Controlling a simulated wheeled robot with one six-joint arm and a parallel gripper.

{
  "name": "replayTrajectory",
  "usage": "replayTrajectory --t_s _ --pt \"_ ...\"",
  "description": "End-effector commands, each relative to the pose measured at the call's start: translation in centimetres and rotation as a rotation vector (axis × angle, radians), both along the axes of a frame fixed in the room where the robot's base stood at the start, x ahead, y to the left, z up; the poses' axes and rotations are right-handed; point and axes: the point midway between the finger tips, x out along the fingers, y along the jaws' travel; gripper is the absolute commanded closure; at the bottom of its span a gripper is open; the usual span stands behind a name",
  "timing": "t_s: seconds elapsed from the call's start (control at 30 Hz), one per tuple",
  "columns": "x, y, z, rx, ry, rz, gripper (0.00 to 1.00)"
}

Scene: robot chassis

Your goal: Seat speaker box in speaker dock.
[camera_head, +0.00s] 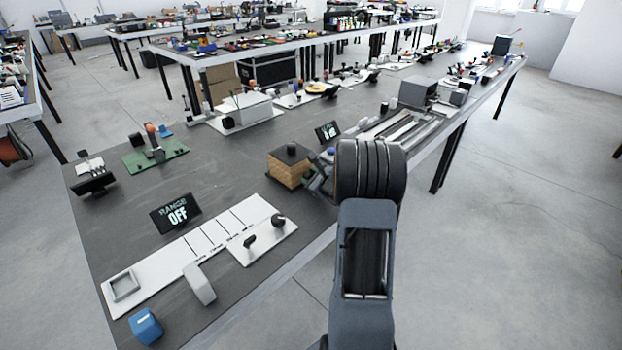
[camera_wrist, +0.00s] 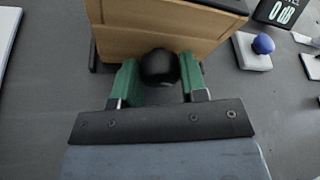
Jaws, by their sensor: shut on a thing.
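The speaker box (camera_head: 289,166) is a wooden box with a dark top, in the middle of the near table; a dark round piece shows on top. It also fills the top of the wrist view (camera_wrist: 150,40). My gripper (camera_wrist: 160,72) has its green fingers closed on a black round knob (camera_wrist: 159,67) on the box's near side. The box looks upright. A thin dark edge (camera_wrist: 94,57) shows beside the box's lower left; I cannot tell whether it is the speaker dock. Most of my gripper is hidden behind my arm in the head view.
A 0 dB display (camera_wrist: 279,11) and a blue button (camera_wrist: 263,44) on a white base stand right of the box. A white panel (camera_head: 215,232), a RANGE OFF display (camera_head: 175,212) and a blue block (camera_head: 146,325) lie front left. Bare table lies left of the box.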

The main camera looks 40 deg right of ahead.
Motion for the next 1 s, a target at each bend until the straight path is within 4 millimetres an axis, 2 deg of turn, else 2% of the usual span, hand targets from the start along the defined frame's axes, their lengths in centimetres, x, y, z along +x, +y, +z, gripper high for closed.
replayTrajectory --t_s 0.27,0.3,0.6,1.0 --pt "0.06 -0.04 -0.12 -0.001 -0.006 0.000 0.98" --pt "0.07 -0.03 -0.11 -0.001 -0.005 0.000 0.59" --pt "0.03 -0.01 -0.19 0.000 -0.002 0.000 0.31" --pt "-0.05 0.02 -0.12 0.001 0.004 0.000 0.31"
